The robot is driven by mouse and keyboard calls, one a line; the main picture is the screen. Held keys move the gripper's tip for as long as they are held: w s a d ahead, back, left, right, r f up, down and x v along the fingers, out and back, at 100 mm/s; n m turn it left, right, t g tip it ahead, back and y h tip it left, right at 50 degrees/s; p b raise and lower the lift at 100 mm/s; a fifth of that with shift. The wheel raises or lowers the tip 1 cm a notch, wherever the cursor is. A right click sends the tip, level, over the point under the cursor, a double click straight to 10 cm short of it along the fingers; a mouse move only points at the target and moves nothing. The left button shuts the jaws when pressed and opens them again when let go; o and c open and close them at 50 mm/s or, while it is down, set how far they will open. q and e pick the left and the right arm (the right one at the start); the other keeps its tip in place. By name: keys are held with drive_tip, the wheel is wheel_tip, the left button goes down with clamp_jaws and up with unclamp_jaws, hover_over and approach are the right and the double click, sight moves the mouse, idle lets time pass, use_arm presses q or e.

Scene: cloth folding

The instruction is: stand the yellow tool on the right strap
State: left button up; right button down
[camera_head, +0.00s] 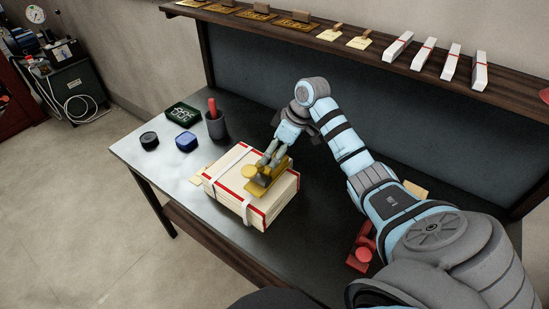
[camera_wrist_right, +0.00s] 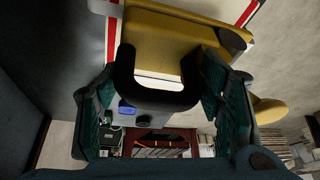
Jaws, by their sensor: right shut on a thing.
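The yellow tool (camera_head: 264,184) is at the top of the white, red-edged box (camera_head: 281,205) on the table, towards its right part. My right gripper (camera_head: 270,162) is over it and shut on it. In the right wrist view the tool (camera_wrist_right: 165,45) fills the top, with a dark curved part (camera_wrist_right: 150,92) between my fingers. A white strap (camera_head: 246,211) runs down the box's front face, and another white strap (camera_head: 222,183) shows on its left part. The tool and gripper hide part of the box top; I cannot tell whether the tool touches a strap. My left gripper is not seen.
A dark cup with a red-handled item (camera_head: 215,124), a blue container (camera_head: 186,141), a black round container (camera_head: 149,140) and a dark display box (camera_head: 183,115) stand left of the box. A red item (camera_head: 361,250) lies by my right arm. A shelf (camera_head: 370,57) runs behind.

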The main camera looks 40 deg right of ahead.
wheel_tip(320, 180, down, 3)
drive_tip(key=shift+a, duration=0.15)
drive_tip(key=shift+f, duration=0.4)
drive_tip(key=shift+c, duration=2.2)
unclamp_jaws()
drive_tip(key=shift+r, duration=0.1)
drive_tip(key=v, duration=1.2)
drive_tip(key=shift+p, duration=0.4)
